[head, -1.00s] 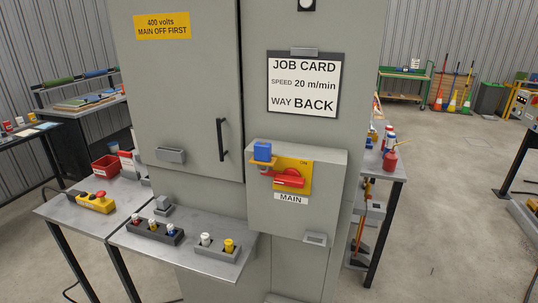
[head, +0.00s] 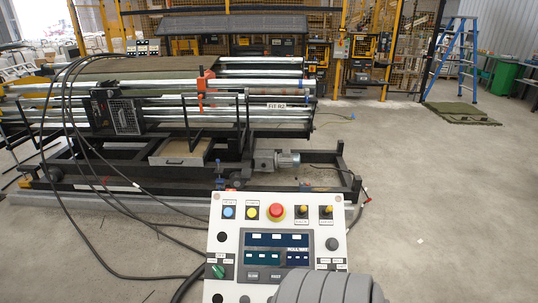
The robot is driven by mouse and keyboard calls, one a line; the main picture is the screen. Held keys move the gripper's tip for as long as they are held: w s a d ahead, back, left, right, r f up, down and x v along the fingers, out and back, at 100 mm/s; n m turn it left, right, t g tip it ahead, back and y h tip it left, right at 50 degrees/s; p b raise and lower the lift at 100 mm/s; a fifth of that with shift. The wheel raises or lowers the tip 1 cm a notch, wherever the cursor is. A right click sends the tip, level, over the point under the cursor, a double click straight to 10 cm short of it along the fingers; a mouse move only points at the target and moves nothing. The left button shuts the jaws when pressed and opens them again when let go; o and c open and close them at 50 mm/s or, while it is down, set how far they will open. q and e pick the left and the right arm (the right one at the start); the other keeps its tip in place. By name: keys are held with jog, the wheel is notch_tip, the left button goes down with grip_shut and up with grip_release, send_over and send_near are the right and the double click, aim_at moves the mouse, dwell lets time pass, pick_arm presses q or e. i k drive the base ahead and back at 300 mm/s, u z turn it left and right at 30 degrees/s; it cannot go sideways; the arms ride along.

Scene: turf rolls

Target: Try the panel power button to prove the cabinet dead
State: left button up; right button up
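The control panel (head: 237,235) stands at the bottom middle of the head view, a white face tilted up. Along its top are a blue button (head: 228,212), a yellow button (head: 251,212), a red mushroom button (head: 276,211) and two yellow-and-black switches. A black round knob or button (head: 332,244) is at the right, and a green switch (head: 218,271) at the lower left. The labels are too small to read surely, so I cannot tell which is the power button. A grey rounded part, probably my arm, covers the panel's lower right. Neither gripper shows. The cabinet is out of view.
Behind the panel is a roller machine (head: 180,110) with a motor (head: 277,160) on its low frame. Black cables run on the left floor. Yellow-framed fencing, a blue stepladder (head: 457,65) and a green turf piece (head: 462,113) are farther back. The right floor is clear.

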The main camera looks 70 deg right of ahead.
aim_at(251, 213)
jog(key=z, duration=0.75)
jog(key=i, duration=0.25)
jog(key=z, duration=1.65)
